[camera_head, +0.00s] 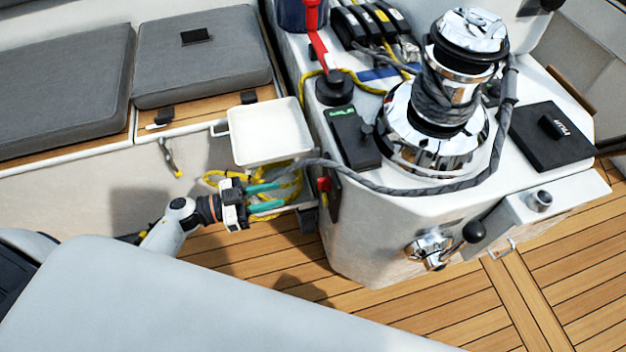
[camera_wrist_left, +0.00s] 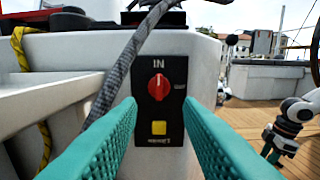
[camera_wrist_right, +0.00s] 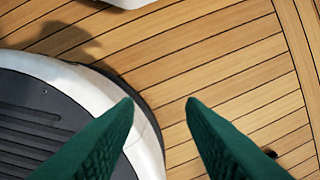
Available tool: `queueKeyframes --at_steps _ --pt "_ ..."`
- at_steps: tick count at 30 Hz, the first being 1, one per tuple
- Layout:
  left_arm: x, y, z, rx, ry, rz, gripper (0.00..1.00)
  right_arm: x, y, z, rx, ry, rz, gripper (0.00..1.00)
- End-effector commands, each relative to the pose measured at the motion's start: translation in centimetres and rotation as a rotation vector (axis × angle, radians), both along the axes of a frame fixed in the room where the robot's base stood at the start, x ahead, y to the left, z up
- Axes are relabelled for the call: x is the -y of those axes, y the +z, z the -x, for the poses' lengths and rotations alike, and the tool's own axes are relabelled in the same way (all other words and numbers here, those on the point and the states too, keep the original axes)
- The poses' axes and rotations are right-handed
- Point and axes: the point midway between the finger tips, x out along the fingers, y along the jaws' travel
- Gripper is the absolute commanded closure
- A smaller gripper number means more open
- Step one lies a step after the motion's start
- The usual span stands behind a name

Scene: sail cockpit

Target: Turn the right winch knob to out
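A red knob (camera_wrist_left: 158,88) sits on a black panel (camera_wrist_left: 142,108) in the left wrist view. Its pale mark seems to point up at the word IN; a small mark to its right is too small to read. A yellow square (camera_wrist_left: 159,128) is below it. In the head view the red knob (camera_head: 324,184) shows on the console's left side. My left gripper (camera_head: 279,194) is open, its teal fingers pointing at the panel, apart from the knob, with nothing between them. My right gripper (camera_wrist_right: 160,103) is open and empty above the wooden deck.
A grey rope (camera_wrist_left: 125,70) hangs beside the panel's left edge. A white tray (camera_head: 265,160) and yellow rope (camera_head: 291,190) are close to my left gripper. The chrome winch (camera_head: 432,140) stands on the console (camera_head: 365,250). Open deck (camera_head: 560,260) lies to the right.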

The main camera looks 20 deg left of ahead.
Motion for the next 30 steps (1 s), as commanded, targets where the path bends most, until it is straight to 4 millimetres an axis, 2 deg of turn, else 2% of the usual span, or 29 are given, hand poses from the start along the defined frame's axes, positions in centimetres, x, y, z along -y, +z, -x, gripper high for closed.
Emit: queueKeyframes --at_steps 6,13,18,27,30 --pt "3.9 0.1 -2.7 0.005 0.003 0.005 0.67 -0.1 0.4 -0.4 0.004 -0.001 -0.001 0.64" --pt "6.9 0.0 -4.7 0.002 0.004 0.003 0.67 -0.1 0.9 -0.8 0.007 -0.001 -0.001 0.64" --pt "7.8 0.0 -5.4 0.002 0.004 0.001 0.67 -0.1 1.2 -1.0 0.011 -0.002 -0.001 0.64" --pt "8.0 0.0 -5.5 0.001 0.003 0.0 0.67 -0.1 1.4 -1.2 0.015 -0.002 -0.001 0.64" --pt "8.0 0.0 -5.5 0.001 0.003 0.0 0.84 -0.1 1.4 -1.2 0.014 -0.002 -0.001 0.64"
